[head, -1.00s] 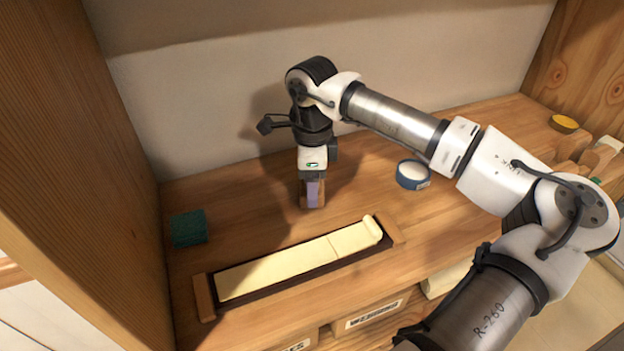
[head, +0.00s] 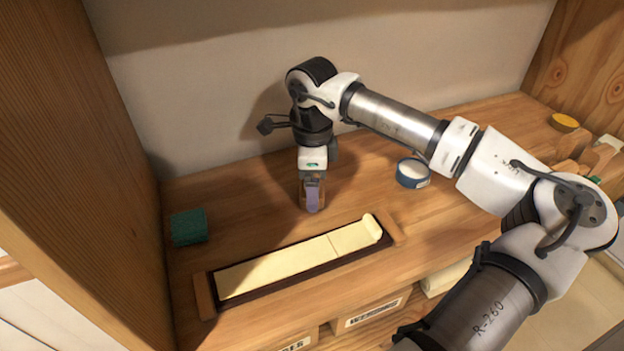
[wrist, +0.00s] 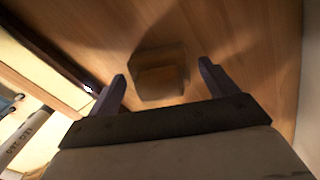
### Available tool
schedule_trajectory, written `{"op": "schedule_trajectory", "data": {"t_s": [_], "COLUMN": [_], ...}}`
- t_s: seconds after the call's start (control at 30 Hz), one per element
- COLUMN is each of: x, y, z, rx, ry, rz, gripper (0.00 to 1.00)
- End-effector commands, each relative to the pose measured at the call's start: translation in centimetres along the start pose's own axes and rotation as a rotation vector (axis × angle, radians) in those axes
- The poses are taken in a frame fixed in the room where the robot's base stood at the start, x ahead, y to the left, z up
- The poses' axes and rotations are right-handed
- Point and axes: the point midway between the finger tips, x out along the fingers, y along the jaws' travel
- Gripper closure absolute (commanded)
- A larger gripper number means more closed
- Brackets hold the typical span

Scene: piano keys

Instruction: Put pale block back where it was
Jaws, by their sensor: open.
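A wooden block (head: 304,197) stands on the shelf behind the piano-key strip, mostly hidden by my gripper in the head view. In the wrist view the block (wrist: 160,80) looks brown and shaded, with a lighter tan face. My gripper (head: 312,206) points down at it. In the wrist view my gripper (wrist: 162,76) is open, with one finger on each side of the block and visible gaps. The pale yellow keys (head: 290,264) lie in a dark frame in front, with a raised, rounded piece (head: 372,227) at the right end.
A green block (head: 189,228) sits at the left near the side wall. A blue-and-white round tin (head: 412,172) stands right of my gripper. Wooden pieces (head: 580,155) and a yellow-topped round item (head: 564,122) are at the far right. Drawers (head: 372,312) lie below the front edge.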

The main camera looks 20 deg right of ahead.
Motion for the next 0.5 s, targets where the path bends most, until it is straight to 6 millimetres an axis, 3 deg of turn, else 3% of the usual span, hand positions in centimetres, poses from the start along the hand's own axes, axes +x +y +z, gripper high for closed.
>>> {"op": "schedule_trajectory", "data": {"t_s": [0.5], "x": [-10.2], "y": [-0.1], "z": [0.0], "rx": [0.000], "ry": [0.001], "rz": [-0.004], "gripper": [0.15]}}
